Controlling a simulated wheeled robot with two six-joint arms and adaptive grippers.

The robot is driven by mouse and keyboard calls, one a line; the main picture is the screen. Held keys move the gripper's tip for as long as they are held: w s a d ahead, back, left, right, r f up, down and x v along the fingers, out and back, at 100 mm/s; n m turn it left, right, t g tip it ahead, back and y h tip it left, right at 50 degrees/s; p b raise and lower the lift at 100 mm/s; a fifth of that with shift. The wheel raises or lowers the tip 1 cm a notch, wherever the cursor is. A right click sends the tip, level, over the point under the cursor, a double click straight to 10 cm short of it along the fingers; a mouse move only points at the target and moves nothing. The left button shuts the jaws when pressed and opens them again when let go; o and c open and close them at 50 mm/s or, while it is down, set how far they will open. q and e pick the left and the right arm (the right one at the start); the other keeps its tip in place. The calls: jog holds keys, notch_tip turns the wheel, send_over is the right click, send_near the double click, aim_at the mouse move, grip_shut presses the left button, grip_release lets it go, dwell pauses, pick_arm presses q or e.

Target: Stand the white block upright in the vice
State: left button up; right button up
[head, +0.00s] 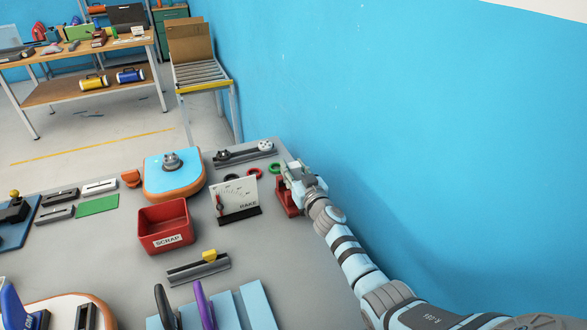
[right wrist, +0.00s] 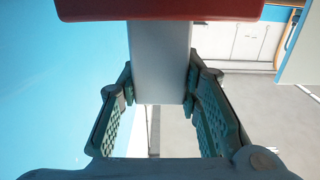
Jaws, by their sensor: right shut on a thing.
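The red vice (head: 286,208) stands at the right edge of the grey table, next to the blue wall. My right gripper (head: 299,176) is directly above it, partly covering it. In the right wrist view, my right gripper (right wrist: 160,90) is shut on the white block (right wrist: 160,58), with a finger pad on each side. The far end of the block meets the red vice (right wrist: 160,9), which spans the top of that view. I cannot tell whether the block sits between the jaws. In the head view the block is not clearly visible. My left gripper is not in view.
A white board on a black foot (head: 236,200) stands just left of the vice. Green (head: 274,168) and red (head: 256,173) rings lie behind it. A red scrap bin (head: 166,226) and an orange-edged blue board (head: 174,175) are further left. The wall is close on the right.

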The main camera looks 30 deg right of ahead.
jog(key=shift+f+b, duration=1.1)
jog(key=shift+f, duration=0.1)
jog(key=o, duration=1.2)
notch_tip(320, 180, up, 13)
jog(key=p, duration=1.2)
jog(key=shift+r+p, duration=0.1)
jog(key=shift+p, duration=0.3)
jog(key=shift+f+b, duration=0.3)
jog(key=shift+b, duration=0.25)
jog(key=shift+w, duration=0.1)
